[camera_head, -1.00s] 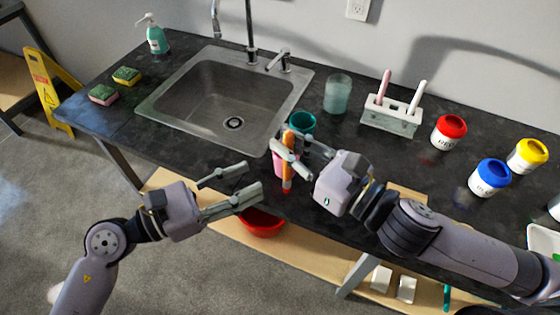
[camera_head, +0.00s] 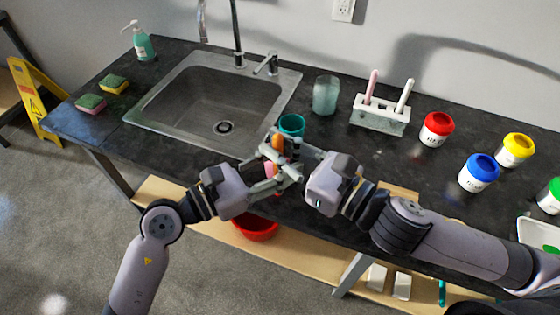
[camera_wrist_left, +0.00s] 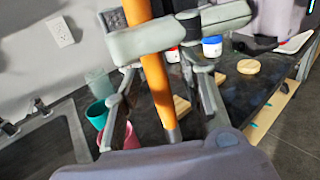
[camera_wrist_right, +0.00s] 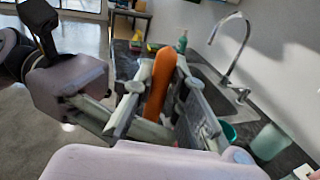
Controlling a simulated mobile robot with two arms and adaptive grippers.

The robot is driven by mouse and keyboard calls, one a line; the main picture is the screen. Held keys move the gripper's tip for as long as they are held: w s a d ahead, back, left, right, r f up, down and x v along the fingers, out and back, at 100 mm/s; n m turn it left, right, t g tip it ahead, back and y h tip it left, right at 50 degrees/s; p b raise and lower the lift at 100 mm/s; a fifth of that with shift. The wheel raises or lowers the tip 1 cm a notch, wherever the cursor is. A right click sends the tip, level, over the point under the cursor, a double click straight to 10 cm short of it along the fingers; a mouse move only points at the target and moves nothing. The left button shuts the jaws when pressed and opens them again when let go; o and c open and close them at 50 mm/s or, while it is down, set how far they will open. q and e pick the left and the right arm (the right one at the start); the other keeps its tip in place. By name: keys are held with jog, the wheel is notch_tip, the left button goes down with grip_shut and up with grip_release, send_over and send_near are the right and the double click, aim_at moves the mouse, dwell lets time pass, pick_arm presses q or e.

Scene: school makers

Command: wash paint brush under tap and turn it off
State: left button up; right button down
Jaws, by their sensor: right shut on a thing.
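An orange-handled brush (camera_head: 277,142) is in front of the sink (camera_head: 178,128), above the counter's front edge. My right gripper (camera_head: 284,146) is shut on it; the orange handle also shows between its fingers in the right wrist view (camera_wrist_right: 160,82). My left gripper (camera_head: 288,172) is close below, its fingers apart on either side of the handle (camera_wrist_left: 157,90) in the left wrist view, with gaps beside it. The bristle end is hidden or unclear. The tap (camera_head: 236,35) stands behind the sink, its lever (camera_head: 267,66) to the right. No water stream is visible.
A teal cup (camera_head: 291,125) and a glass jar (camera_head: 326,95) stand right of the sink, near a brush holder (camera_head: 380,117) and paint pots (camera_head: 436,129). Sponges (camera_head: 91,104) and a soap bottle (camera_head: 142,45) are at left. A red bowl (camera_head: 255,230) sits below.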

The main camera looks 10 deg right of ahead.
pick_arm(q)
grip_shut()
pick_arm(e)
jog(key=c, duration=1.5)
grip_release()
jog(key=shift+c, duration=0.2)
